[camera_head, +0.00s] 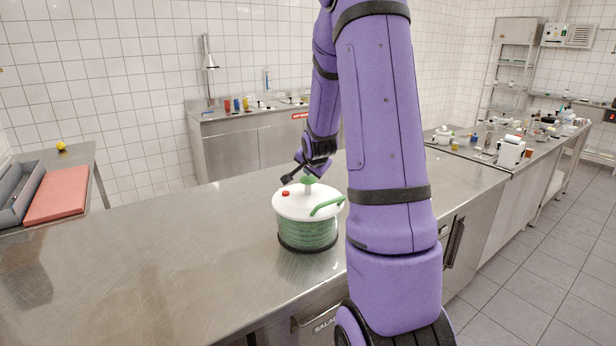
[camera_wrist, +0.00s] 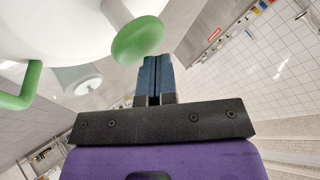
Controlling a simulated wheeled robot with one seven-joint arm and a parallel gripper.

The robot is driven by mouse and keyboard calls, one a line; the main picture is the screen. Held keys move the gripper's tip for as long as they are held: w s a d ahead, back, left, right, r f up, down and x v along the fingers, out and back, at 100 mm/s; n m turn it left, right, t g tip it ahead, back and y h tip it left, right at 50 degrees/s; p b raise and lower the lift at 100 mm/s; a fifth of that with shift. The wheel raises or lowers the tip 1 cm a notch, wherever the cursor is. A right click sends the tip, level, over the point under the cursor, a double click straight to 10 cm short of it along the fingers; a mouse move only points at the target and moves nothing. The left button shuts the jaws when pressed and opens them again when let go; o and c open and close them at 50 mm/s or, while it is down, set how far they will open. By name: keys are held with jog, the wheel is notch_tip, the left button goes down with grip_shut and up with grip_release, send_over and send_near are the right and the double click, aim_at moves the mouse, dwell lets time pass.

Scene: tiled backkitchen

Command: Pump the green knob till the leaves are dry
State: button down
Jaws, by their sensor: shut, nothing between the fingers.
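The salad spinner (camera_head: 307,228) stands on the steel counter, with a ribbed green body, a white lid, a red button (camera_head: 285,193) and a green side handle (camera_head: 327,205). Its green knob (camera_head: 308,179) is on top of the lid, at the middle. My gripper (camera_head: 287,180) is shut and empty, just left of the knob in the head view. In the wrist view the green knob (camera_wrist: 138,41) is just beyond and left of my shut fingertips (camera_wrist: 154,62). I cannot tell if they touch it. The leaves are not visible.
The steel counter (camera_head: 150,250) is clear to the left of the spinner. A red cutting board (camera_head: 58,193) lies on a side table at the far left. A sink counter (camera_head: 250,145) stands at the back, and a cluttered counter (camera_head: 545,145) is at the right.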

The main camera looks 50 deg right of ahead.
aim_at(310, 178)
jog(key=shift+f, duration=1.25)
dwell(1.1)
jog(key=shift+r, duration=2.15)
jog(key=shift+r, duration=0.1)
jog(key=shift+r, duration=2.45)
